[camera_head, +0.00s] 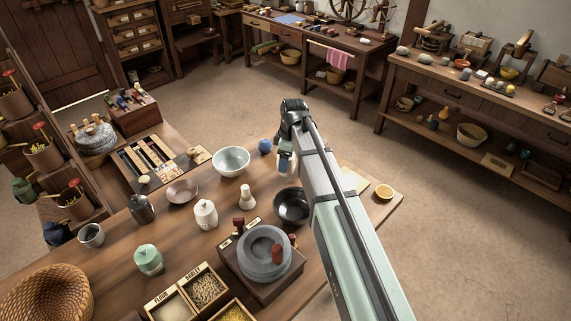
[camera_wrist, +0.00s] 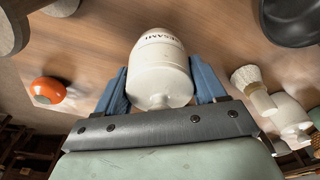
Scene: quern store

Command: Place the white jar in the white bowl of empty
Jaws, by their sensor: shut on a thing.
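My gripper (camera_head: 287,158) is shut on a white jar (camera_wrist: 160,75) with a dark label that appears to read SESAME. In the wrist view the jar sits between the two blue fingers. In the head view the held jar is mostly hidden by the gripper and arm. The white bowl (camera_head: 231,161) stands on the table to the left of my gripper and looks empty. It is not clearly seen in the wrist view. A second white lidded jar (camera_head: 206,214) stands on the table, nearer than the bowl.
A blue ball (camera_head: 265,146) lies between the bowl and my gripper. A black bowl (camera_head: 291,206), a small white waisted piece (camera_head: 246,198), a shallow pinkish dish (camera_head: 182,192) and a grey quern (camera_head: 264,252) stand nearby.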

